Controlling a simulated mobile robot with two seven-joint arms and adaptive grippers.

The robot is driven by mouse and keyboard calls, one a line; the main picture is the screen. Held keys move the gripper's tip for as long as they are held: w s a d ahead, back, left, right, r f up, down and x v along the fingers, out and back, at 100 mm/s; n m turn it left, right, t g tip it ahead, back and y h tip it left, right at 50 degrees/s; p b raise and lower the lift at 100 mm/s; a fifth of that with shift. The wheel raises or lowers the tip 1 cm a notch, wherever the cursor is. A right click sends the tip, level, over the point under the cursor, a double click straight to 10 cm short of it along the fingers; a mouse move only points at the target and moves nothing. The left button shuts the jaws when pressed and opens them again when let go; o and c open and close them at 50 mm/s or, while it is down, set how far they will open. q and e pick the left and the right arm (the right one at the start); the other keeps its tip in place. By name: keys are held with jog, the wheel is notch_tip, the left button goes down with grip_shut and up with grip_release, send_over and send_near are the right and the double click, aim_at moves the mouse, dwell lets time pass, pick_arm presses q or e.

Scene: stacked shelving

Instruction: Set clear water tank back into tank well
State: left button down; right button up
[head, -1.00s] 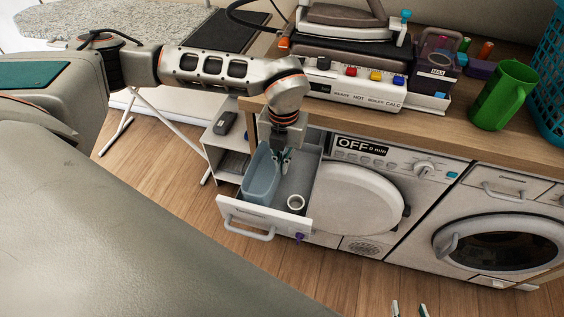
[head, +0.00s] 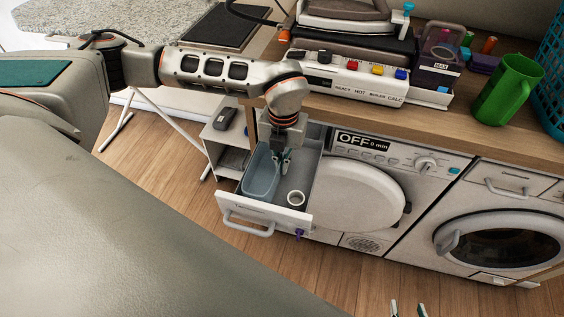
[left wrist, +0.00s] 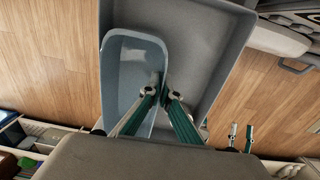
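A dark, see-through tank (head: 438,72) marked MAX stands at the right end of the steam iron station (head: 345,78) on the counter. A blue-grey open tub (head: 261,178) sits in the left part of a pulled-out drawer (head: 240,208); it also shows in the left wrist view (left wrist: 128,75). I cannot tell which of the two the task means. My left gripper (head: 287,160) points down into the drawer, its fingers (left wrist: 163,88) on either side of the tub's right wall, closed on it. My right gripper (head: 409,308) shows only its fingertips, apart and empty, at the bottom edge.
A white ring-shaped item (head: 295,198) lies in the drawer right of the tub. A green mug (head: 508,90) and a blue basket (head: 553,75) stand on the counter's right. White machines (head: 360,195) stand right of the drawer. The floor (head: 180,190) in front is clear.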

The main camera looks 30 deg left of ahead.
pick_arm(q)
jog(key=shift+f, duration=0.25)
jog(key=c, duration=2.2)
grip_release()
jog(key=shift+r, duration=0.2)
notch_tip(320, 180, up, 12)
jog(key=shift+d+f, duration=0.1)
